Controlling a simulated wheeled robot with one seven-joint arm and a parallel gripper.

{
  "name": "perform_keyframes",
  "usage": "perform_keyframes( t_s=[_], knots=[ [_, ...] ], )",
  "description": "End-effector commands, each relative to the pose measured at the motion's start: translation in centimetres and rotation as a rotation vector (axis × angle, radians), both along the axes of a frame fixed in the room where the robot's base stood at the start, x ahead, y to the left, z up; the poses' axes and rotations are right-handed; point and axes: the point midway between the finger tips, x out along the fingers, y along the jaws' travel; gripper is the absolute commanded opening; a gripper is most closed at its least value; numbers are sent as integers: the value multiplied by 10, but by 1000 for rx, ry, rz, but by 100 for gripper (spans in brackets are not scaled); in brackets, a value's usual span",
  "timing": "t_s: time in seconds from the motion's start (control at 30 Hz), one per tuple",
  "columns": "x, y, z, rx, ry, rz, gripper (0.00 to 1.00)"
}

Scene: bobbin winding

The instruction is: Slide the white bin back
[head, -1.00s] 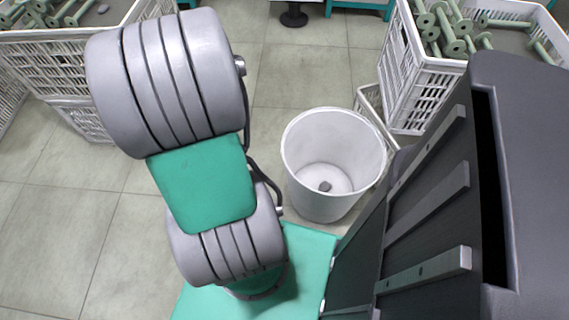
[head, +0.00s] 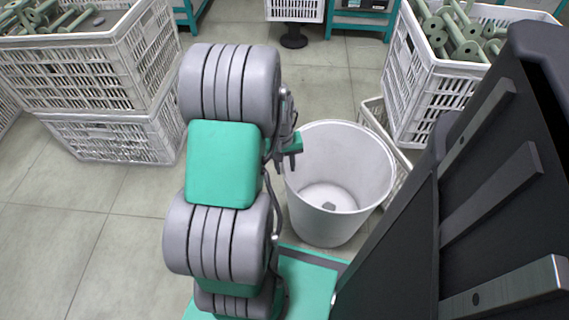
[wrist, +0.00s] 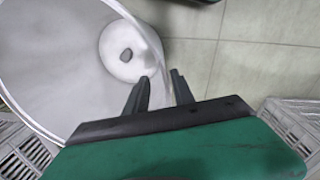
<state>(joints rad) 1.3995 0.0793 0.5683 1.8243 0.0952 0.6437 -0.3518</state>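The white bin (head: 345,165) is a round, open-topped tub standing upright on the tiled floor, right of my arm in the head view. A small grey lump lies on its bottom. My gripper (head: 292,157) is at the bin's left rim, partly hidden behind my arm. In the wrist view the white bin (wrist: 45,65) fills the upper left. My gripper (wrist: 160,85) is open there, with one finger over the bin's inside and the other outside. The bin's wall edge shows between the fingers. I cannot tell whether either finger touches it.
A white crate of green bobbins (head: 420,90) stands behind the bin at right, with another low white crate (head: 372,112) close against the bin. Stacked white crates (head: 110,135) stand at left. Floor (head: 75,215) is clear at lower left.

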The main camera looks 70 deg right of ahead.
Motion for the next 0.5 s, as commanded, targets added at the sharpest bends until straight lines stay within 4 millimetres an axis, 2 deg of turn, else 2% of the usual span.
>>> perform_keyframes(
  t_s=[0.03, 0.2, 0.33, 0.5],
  knots=[
    [-1, 1, -15, 3, 0, 0, 30],
    [-3, 0, -43, 3, 0, 0, 30],
    [-4, -2, -55, 1, 0, 0, 30],
    [-4, -2, -57, 1, 0, 0, 30]
  ],
)
